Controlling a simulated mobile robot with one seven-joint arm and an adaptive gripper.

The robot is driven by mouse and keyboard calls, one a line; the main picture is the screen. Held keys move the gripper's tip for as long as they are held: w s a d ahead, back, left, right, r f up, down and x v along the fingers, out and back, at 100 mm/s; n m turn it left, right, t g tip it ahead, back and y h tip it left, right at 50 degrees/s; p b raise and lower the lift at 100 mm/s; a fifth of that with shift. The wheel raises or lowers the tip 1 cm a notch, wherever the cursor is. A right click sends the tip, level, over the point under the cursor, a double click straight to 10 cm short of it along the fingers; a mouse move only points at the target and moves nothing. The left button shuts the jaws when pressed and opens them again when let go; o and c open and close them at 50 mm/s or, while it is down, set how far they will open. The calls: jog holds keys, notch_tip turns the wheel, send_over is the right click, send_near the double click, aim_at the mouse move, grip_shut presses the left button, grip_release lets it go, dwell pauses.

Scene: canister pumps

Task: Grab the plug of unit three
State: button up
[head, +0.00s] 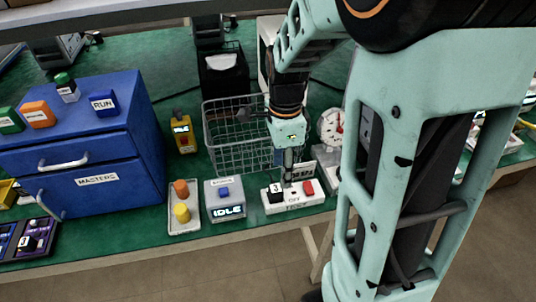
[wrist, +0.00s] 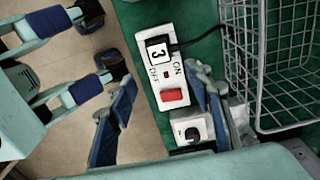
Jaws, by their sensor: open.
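The plug of unit three (wrist: 158,53) is a black block with a white "3" label. It sits in one end of a white power strip (wrist: 165,75), with a dark cord leading off to the right in the wrist view. In the head view the plug (head: 275,194) is at the left end of the strip (head: 297,202), near the bench's front edge. My gripper (head: 288,182) is above the strip, pointing down, and hides part of it. In the wrist view my gripper (wrist: 160,77) is open and empty, its blue fingers apart on either side of the strip.
A red switch (wrist: 172,96) is on the strip beside the plug. A wire basket (head: 235,140) stands behind the strip. An IDLE box (head: 224,202) stands to its left. A blue MASTERS cabinet (head: 80,140) is farther left. A black knob-like part (wrist: 193,133) is beyond the strip's switch end.

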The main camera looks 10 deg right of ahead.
aim_at(276, 188)
notch_tip(276, 188, down, 4)
jog(key=shift+a+r, duration=0.1)
jog(key=shift+r, duration=0.05)
jog(key=shift+a+f+b, duration=0.15)
jog(key=shift+a+f, duration=0.05)
jog(key=shift+f, duration=0.7)
jog(key=shift+a+f+b, duration=0.15)
jog(key=shift+f+b, duration=0.05)
jog(key=shift+f, duration=0.65)
jog(key=shift+a+f+b, duration=0.15)
jog(key=shift+a+f, duration=0.05)
jog(key=shift+f, duration=0.7)
jog(key=shift+c, duration=0.2)
jog(key=c, duration=1.2)
jog(key=shift+r, duration=0.15)
